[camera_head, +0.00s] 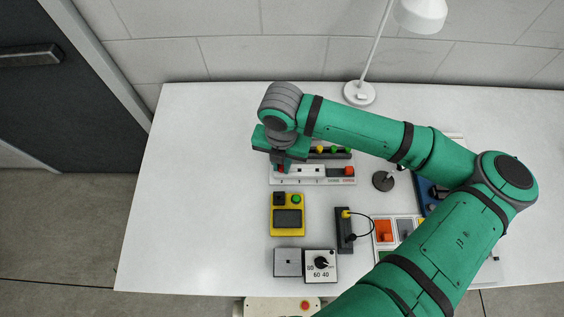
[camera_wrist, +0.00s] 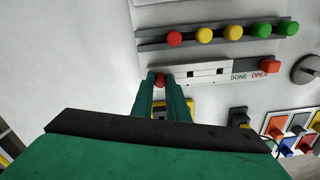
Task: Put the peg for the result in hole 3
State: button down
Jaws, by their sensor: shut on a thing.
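My gripper (camera_wrist: 162,85) is shut on a red peg (camera_wrist: 160,80), whose round red top shows between the fingertips. In the head view my gripper (camera_head: 283,164) is at the left end of a white strip (camera_head: 310,181) with holes. Whether the peg is in a hole or above one cannot be told. The strip (camera_wrist: 225,80) also shows dark holes, "DONE" and "OPEN" marks and an orange-red block (camera_wrist: 270,66) at its right end. A grey rail (camera_wrist: 152,44) behind it holds several red, yellow and green pegs. The hole numbers are too small to read.
A yellow device (camera_head: 288,223) stands in front of the strip, with a grey dial box (camera_head: 320,266) below it. A black cable box (camera_head: 345,230) and coloured switches (camera_head: 384,231) stand to the right. A lamp (camera_head: 360,92) stands behind. The table's left side is clear.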

jog(key=shift+f, duration=0.1)
jog(key=c, duration=1.6)
grip_release()
jog(key=shift+c, duration=0.2)
notch_tip(320, 180, up, 11)
jog(key=shift+f, duration=0.1)
